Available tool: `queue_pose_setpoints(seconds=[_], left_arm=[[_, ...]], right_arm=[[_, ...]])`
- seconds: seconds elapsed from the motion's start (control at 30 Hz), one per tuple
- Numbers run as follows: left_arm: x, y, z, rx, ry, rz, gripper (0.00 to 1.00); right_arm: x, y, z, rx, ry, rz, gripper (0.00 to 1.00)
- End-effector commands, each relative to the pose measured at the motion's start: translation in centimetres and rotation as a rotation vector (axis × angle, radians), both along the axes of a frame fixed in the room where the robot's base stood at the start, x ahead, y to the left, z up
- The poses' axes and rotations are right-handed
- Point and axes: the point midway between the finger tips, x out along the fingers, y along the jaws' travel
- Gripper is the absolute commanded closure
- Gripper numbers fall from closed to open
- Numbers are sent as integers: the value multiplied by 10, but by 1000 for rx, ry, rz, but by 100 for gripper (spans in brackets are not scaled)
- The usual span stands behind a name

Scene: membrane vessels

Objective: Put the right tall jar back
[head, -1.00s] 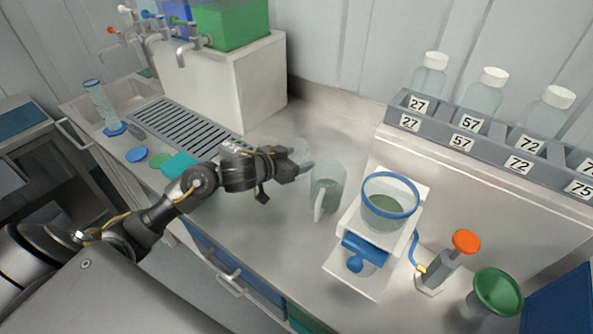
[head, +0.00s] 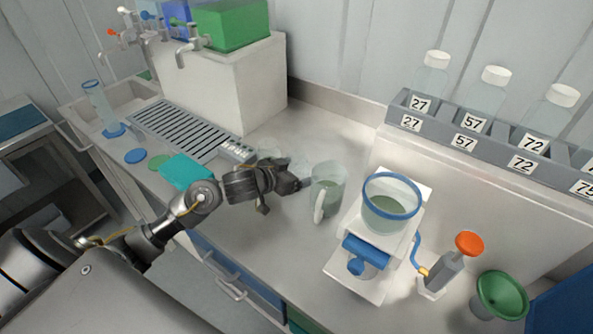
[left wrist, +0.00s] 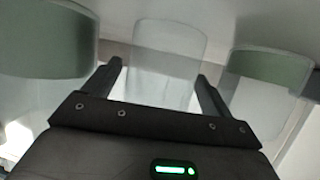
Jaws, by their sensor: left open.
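My left gripper (head: 301,184) is open, low over the bench, its fingertips close to the left side of a clear jug (head: 327,190) with a handle and greenish liquid. Faint clear glassware (head: 268,150) stands behind the gripper, partly hidden. In the left wrist view, a tall clear vessel (left wrist: 168,48) shows beyond and between the open fingers (left wrist: 160,82). Greenish-filled vessels stand at the left (left wrist: 45,45) and right (left wrist: 268,72) of that view. I cannot tell which one is the right tall jar. My right gripper is not in view.
A blue-rimmed vessel (head: 391,203) sits on a white stand right of the jug. A grey rack (head: 465,140) holds several white-capped bottles. An orange-topped device (head: 450,265) and green funnel (head: 500,295) stand front right. A drain grate (head: 180,130) lies left.

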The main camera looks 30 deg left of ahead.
Motion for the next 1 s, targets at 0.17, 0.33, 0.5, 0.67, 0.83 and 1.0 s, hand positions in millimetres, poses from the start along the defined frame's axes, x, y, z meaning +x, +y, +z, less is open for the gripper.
queue_pose_setpoints(seconds=[0.17, 0.33, 0.5, 0.67, 0.83, 1.0], left_arm=[[0, 0, 2, 0, -1, 0, 15], [-15, 5, 13, 0, 3, 0, 15], [-48, 15, 28, 1, 5, 0, 15], [-76, 23, 39, 0, 4, -2, 15], [-96, 30, 46, 0, 3, -1, 15], [-105, 33, 49, 0, 1, 0, 15]], right_arm=[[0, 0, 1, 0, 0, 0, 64], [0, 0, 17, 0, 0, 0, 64], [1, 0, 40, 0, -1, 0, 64], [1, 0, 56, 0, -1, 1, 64], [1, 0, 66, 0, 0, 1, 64], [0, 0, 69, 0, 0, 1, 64]])
